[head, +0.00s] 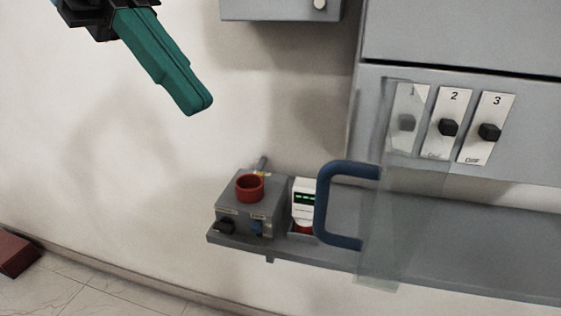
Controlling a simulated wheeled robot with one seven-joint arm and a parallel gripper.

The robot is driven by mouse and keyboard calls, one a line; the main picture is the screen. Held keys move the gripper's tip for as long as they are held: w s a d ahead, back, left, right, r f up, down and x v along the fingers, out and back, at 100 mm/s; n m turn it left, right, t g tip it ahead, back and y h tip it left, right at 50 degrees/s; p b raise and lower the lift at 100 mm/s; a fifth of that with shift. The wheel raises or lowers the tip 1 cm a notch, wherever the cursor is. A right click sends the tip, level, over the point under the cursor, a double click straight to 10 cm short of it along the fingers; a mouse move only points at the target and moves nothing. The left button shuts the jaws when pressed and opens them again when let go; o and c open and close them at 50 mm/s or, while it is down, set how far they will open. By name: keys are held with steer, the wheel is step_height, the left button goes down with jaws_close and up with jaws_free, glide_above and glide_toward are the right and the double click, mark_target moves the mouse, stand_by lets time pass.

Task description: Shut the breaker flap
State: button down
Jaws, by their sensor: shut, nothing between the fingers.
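The breaker flap (377,215) is a clear panel with a blue handle (322,206) on its left side. It stands out from the grey cabinet, seen nearly edge-on, and is open. Breaker switch 1 (407,122) shows through the clear panel; switch 2 (448,127) and switch 3 (489,131) are uncovered to its right. My gripper (199,104) has teal fingers, shut and empty, at the upper left. It is apart from the flap, up and to the left of the handle.
A grey shelf (237,243) carries a grey control box (245,213) with a red ring (250,187) on top. A white device with a green display (304,199) stands beside the handle. A grey box (280,8) hangs on the wall above. The wall space between gripper and shelf looks clear.

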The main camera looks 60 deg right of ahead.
steer(key=s+r+p+x, duration=0.1)
steer(key=s+p+x, duration=0.1)
steer(key=x, duration=0.8)
steer(key=shift+s+r, duration=0.15)
steer(key=shift+r, duration=0.05)
steer(key=shift+s+d, duration=0.1)
